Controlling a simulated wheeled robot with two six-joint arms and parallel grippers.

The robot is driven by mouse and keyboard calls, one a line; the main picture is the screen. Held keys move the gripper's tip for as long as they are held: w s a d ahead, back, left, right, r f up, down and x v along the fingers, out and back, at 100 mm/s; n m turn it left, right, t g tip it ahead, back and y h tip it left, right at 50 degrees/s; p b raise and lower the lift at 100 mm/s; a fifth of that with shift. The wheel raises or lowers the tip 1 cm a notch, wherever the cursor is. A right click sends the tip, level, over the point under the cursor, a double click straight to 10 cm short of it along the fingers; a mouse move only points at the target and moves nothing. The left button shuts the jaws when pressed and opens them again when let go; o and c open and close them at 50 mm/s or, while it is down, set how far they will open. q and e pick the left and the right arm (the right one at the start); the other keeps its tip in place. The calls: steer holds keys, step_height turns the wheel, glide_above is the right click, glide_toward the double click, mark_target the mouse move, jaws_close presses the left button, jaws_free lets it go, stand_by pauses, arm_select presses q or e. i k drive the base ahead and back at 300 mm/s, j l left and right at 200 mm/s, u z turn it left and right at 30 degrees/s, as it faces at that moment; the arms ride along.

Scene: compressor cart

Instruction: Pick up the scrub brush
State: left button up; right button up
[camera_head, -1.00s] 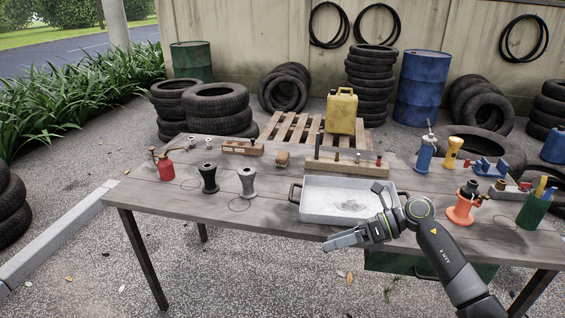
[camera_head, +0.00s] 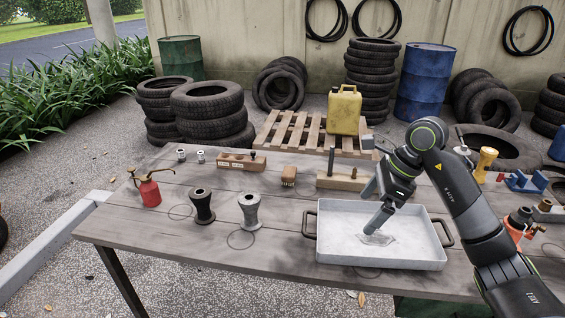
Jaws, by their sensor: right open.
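The scrub brush (camera_head: 289,176) looks like the small block with a tan-brown top and paler bristles at the back middle of the table, between a wooden block with holes and a wooden rack. Nothing touches it. My right gripper (camera_head: 374,228) points down over the grey metal tray (camera_head: 335,247), to the right of the brush and nearer to me. It is open and holds nothing that I can see. One finger shows clearly; the other is mostly hidden. My left gripper is out of view.
The wooden rack (camera_head: 341,181) with upright pegs stands right of the brush, partly behind my arm. A wooden block (camera_head: 240,161) lies left of it. A black spool (camera_head: 202,207), a grey spool (camera_head: 249,211) and a red oil can (camera_head: 150,191) stand further left. Bare table lies before the brush.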

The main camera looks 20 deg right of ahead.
mark_target(288, 174)
steer(key=i, duration=1.25)
